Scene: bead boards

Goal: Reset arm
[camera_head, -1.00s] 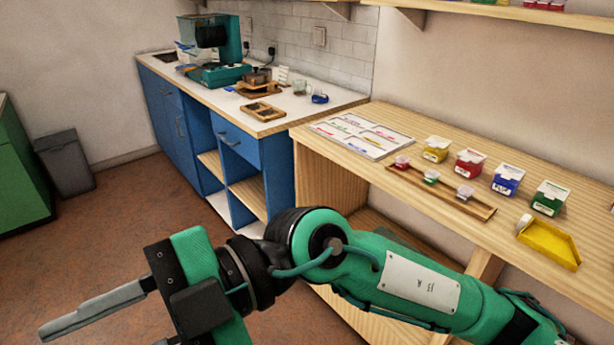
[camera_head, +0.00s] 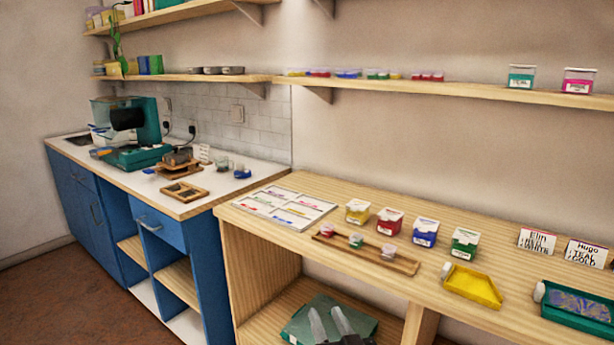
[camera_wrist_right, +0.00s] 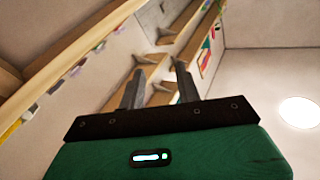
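My right gripper (camera_head: 326,313) shows at the bottom edge of the head view, low in front of the wooden table (camera_head: 385,192). Its two grey fingers point up, with the rest of the arm out of frame. In the right wrist view the same gripper (camera_wrist_right: 158,68) has its fingers apart, with nothing between them. It is clear of the things on the table. My left gripper is not in view.
The table holds a sorting tray (camera_head: 318,208), a wooden strip (camera_head: 400,262) with small cups, several colored boxes, a yellow scoop tray (camera_head: 473,287) and a teal tray (camera_head: 578,318). A wall shelf (camera_head: 450,90) runs above. Blue cabinets (camera_head: 75,198) stand at left.

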